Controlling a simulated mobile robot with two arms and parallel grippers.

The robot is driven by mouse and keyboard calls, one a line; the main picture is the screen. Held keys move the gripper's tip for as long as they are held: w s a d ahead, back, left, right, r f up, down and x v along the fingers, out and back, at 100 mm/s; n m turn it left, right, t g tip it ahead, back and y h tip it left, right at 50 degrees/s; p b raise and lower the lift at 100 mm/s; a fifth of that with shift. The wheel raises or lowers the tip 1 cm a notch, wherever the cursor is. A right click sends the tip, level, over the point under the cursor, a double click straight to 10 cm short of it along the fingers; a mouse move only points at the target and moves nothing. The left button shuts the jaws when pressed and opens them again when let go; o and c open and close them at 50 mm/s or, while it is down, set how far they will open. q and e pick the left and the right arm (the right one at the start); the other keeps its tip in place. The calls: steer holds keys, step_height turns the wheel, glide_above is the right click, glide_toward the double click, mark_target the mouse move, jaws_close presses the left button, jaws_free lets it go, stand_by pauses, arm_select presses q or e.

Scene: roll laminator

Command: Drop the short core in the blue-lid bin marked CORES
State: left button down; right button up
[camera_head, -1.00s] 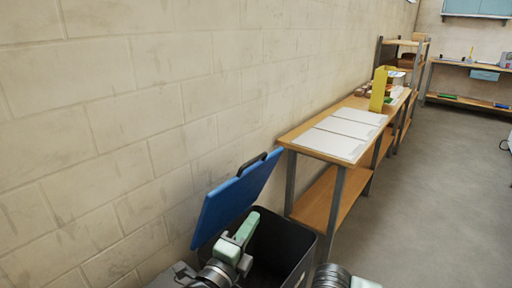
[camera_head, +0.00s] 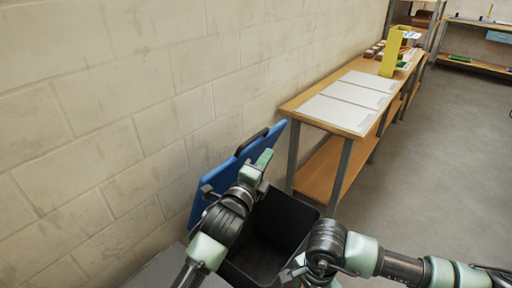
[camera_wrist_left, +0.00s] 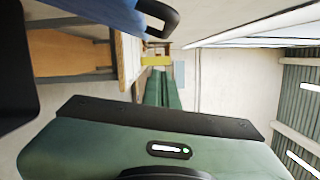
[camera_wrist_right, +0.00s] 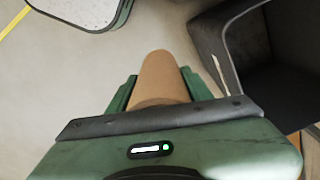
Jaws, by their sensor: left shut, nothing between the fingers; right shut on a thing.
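The short core (camera_wrist_right: 160,75) is a tan cardboard tube. My right gripper (camera_wrist_right: 160,90) is shut on it, and the core points away from the wrist. In the right wrist view the core is left of the dark bin (camera_wrist_right: 240,65), not over its opening. The bin (camera_head: 284,216) also shows in the head view, with its blue lid (camera_head: 207,187) tilted up toward the wall and its inside partly visible. My left gripper (camera_head: 263,160) is shut and empty, close in front of the raised lid; I cannot tell if they touch. No CORES marking is readable.
A wooden workbench (camera_head: 325,118) with white sheets (camera_head: 340,112) and a yellow stand (camera_head: 391,55) is just beyond the bin. A block wall (camera_head: 120,110) runs along the left. The grey floor (camera_head: 450,150) on the right is clear.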

mark_target(254, 146)
steer(key=shift+r+p, duration=0.35)
arm_select(q)
steer(key=shift+w+a+r, duration=0.25)
steer(key=shift+w+a, duration=0.45)
steer(key=shift+w, duration=0.15)
steer(key=shift+w+a+r, duration=0.2)
steer(key=shift+w+a, duration=0.45)
steer(key=shift+w, duration=0.2)
